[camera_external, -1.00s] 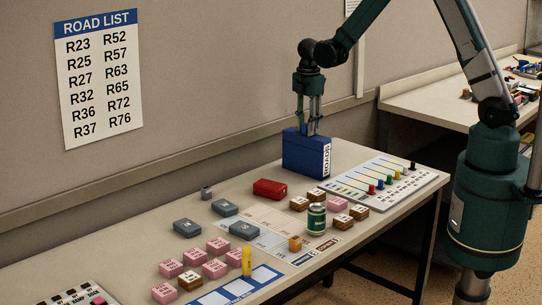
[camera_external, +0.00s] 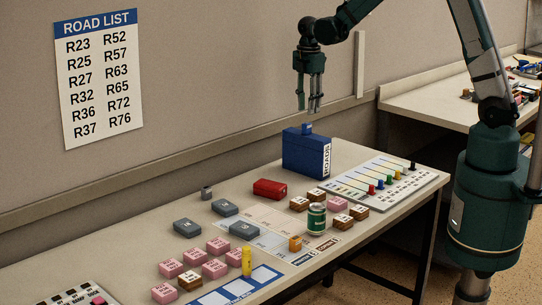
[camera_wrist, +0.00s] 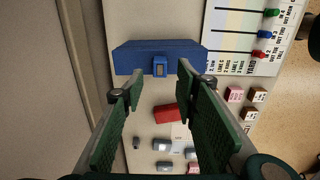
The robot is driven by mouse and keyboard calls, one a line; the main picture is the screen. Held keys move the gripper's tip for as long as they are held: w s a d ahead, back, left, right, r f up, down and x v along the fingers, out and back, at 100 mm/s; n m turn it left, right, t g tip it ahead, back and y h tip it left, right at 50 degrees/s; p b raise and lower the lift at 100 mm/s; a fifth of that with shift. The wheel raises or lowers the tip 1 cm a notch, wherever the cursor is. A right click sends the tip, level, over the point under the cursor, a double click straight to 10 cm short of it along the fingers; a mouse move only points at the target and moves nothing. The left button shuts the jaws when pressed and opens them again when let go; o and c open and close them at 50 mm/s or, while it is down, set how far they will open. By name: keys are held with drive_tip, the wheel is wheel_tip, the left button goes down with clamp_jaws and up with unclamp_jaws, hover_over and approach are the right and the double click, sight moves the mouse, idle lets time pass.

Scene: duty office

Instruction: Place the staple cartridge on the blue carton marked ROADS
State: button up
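The blue carton (camera_external: 305,155) marked ROADS stands upright at the back of the table, and its top shows in the wrist view (camera_wrist: 135,57). A small blue block (camera_external: 307,129), which looks like the staple cartridge, rests on top of the carton. In the wrist view the block (camera_wrist: 159,67) has a pale patch and sits near the carton's edge. My gripper (camera_external: 310,108) is above the carton and the block, pointing down and touching neither. In the wrist view its fingers (camera_wrist: 158,88) are wide apart with nothing held between them.
A red block (camera_external: 270,189), grey blocks (camera_external: 187,228), pink blocks (camera_external: 215,268) and a green can (camera_external: 316,219) stand in front. A board with coloured pegs (camera_external: 385,183) lies right of the carton. The wall is close behind.

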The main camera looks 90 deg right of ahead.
sight(307, 123)
drive_tip(key=shift+r, duration=1.95)
drive_tip(key=shift+a, duration=0.1)
drive_tip(key=s+a+r+m+t, duration=0.1)
drive_tip(key=a+r, duration=0.4)
drive_tip(key=a, duration=0.4)
drive_tip(key=s+a+r+m+t+h, duration=0.15)
drive_tip(key=a+r, duration=0.25)
drive_tip(key=a, duration=0.4)
drive_tip(key=a+r+m+t, duration=0.1)
drive_tip(key=a+r+m, duration=0.1)
drive_tip(key=a+r, duration=0.5)
drive_tip(key=s+a+m+t, duration=0.2)
drive_tip(key=s+a, duration=0.5)
drive_tip(key=a, duration=0.4)
drive_tip(key=s+a+f+m+t+y, duration=0.1)
drive_tip(key=s+a+m, duration=0.1)
drive_tip(key=s+a, duration=0.5)
drive_tip(key=a, duration=0.4)
drive_tip(key=shift+a+f+t, duration=0.15)
drive_tip(key=shift+a+t, duration=0.2)
